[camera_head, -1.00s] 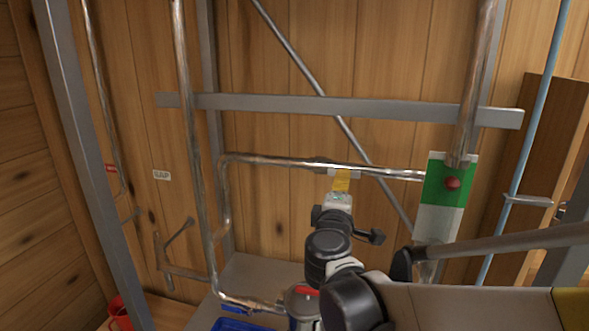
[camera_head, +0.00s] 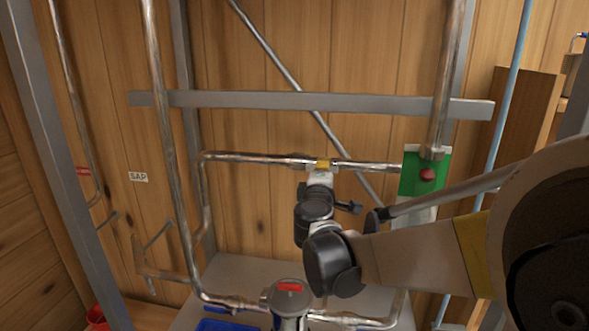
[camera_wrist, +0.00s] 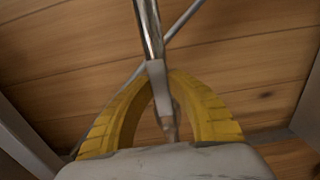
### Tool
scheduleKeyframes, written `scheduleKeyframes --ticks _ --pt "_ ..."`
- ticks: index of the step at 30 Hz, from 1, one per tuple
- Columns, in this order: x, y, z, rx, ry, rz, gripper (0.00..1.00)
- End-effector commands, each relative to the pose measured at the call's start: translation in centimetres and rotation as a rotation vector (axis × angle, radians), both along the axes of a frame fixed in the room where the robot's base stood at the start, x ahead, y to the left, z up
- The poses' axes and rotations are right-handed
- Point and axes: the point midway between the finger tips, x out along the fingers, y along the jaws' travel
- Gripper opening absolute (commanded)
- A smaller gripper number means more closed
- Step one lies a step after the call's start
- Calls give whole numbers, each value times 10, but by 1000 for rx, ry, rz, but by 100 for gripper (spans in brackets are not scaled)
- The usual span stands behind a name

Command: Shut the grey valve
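The grey valve (camera_wrist: 160,88) shows in the wrist view as a grey piece on a shiny metal pipe, with a thin stem running down from it. The two yellow fingers of my gripper (camera_wrist: 163,80) arch up on either side of it, their tips close beside the grey piece. Whether they press on it cannot be told. In the head view my gripper (camera_head: 322,165) has its yellow fingertips at the middle of the horizontal pipe (camera_head: 255,158), where they hide most of the valve.
A red-handled fitting (camera_head: 290,288) stands below my arm, with blue parts (camera_head: 228,325) beside it. A green and white panel with a red knob (camera_head: 427,174) hangs right of the gripper. A grey crossbar (camera_head: 300,101) runs above the pipe. A wooden wall is behind.

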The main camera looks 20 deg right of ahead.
Motion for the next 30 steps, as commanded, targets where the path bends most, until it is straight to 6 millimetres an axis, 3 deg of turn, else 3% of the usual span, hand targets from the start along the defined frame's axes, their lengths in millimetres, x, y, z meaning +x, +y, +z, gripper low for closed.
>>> scheduleKeyframes --ticks 14,30 --pt "0 0 9 -87 59 -1 0" --pt "7 11 43 -483 326 0 0"
